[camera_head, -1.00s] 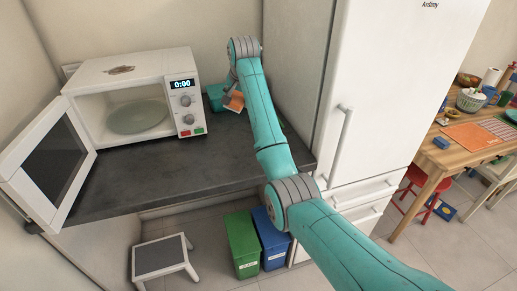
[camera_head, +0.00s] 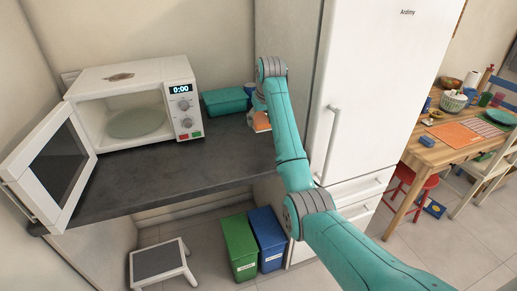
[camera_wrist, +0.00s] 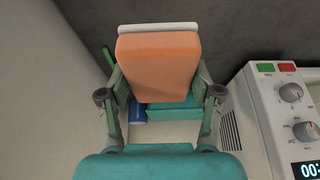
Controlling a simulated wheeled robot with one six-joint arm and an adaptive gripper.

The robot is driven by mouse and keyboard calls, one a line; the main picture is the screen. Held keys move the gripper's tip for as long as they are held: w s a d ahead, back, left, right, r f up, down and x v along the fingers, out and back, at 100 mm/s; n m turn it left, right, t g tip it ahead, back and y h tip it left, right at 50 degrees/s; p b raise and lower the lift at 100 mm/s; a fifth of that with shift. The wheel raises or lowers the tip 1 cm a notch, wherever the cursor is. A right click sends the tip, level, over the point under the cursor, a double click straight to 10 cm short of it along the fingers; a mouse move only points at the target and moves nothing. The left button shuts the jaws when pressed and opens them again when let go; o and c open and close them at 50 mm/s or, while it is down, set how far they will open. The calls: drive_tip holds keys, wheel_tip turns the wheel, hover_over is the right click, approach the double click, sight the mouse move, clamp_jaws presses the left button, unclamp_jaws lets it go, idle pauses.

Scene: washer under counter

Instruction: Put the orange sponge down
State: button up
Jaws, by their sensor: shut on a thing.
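The orange sponge (camera_head: 261,122) is at the right part of the dark counter, near the fridge side. In the wrist view the sponge (camera_wrist: 158,67) shows its broad orange face, with a pale strip along its far edge. My gripper (camera_head: 260,107) is shut on it, with one finger on each side in the wrist view. The dark counter (camera_head: 165,172) has a wide bare area to the left of the sponge. I cannot tell whether the sponge touches the counter.
A teal container (camera_head: 225,103) stands at the back, left of my gripper. A blue item (camera_wrist: 138,114) shows behind the sponge. The microwave (camera_head: 135,75) has its door (camera_head: 52,165) open at the left. The fridge (camera_head: 375,90) stands close on the right.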

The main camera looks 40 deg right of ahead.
sight(264, 125)
drive_tip(key=shift+f, duration=0.1)
drive_tip(key=shift+f, duration=4.7)
drive_tip(key=shift+f, duration=0.15)
drive_tip(key=o, duration=1)
drive_tip(key=v, duration=1)
drive_tip(key=shift+s+a+r, duration=0.2)
drive_tip(key=shift+r, duration=0.1)
